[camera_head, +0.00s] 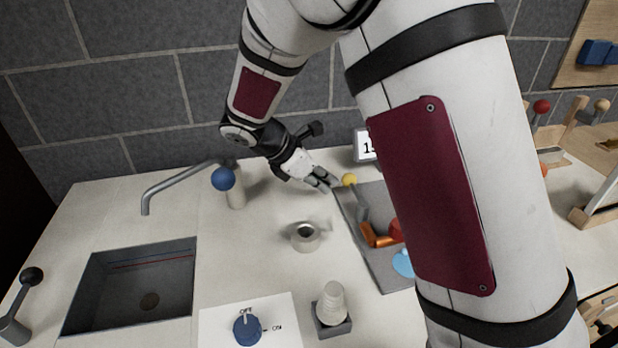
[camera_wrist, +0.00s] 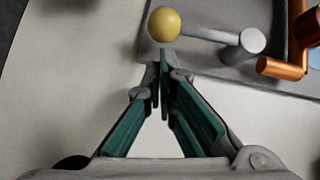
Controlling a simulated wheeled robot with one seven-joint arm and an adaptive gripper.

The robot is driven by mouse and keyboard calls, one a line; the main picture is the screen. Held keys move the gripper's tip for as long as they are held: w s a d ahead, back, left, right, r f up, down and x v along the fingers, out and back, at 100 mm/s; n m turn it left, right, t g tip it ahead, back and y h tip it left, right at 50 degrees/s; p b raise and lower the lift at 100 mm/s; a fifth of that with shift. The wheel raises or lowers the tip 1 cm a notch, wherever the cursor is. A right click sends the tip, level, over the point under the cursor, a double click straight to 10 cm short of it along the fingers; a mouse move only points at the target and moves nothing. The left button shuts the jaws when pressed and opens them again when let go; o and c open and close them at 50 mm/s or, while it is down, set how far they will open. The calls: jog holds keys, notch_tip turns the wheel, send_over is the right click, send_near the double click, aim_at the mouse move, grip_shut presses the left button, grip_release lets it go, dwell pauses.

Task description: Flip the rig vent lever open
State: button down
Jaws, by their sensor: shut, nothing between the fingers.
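A lever with a yellow ball knob (camera_head: 349,180) stands on the grey rig plate (camera_head: 372,266) on the counter. In the wrist view the yellow knob (camera_wrist: 164,23) sits at the end of a thin grey rod, which runs right to a grey cylindrical pivot (camera_wrist: 252,40). My gripper (camera_head: 333,183) is shut and empty, with its fingertips close to the left of the knob. In the wrist view the gripper's fingertips (camera_wrist: 163,62) lie just below the knob. I cannot tell whether they touch it. My arm hides the rig's right part in the head view.
A copper pipe (camera_head: 379,239) lies on the rig plate. A metal cup (camera_head: 305,235), a blue-knobbed tap (camera_head: 223,179) and a sink (camera_head: 135,285) are to the left. A dial (camera_head: 247,328) and a white bulb-like piece (camera_head: 331,304) are in front. A display (camera_head: 366,146) stands behind.

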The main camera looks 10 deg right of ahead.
jog(key=shift+w+d+f, duration=0.1)
jog(key=shift+d, duration=0.4)
jog(key=shift+d, duration=0.1)
jog(key=shift+w+d+m, duration=0.15)
jog(key=shift+w+m, duration=0.05)
jog(key=shift+m, duration=0.1)
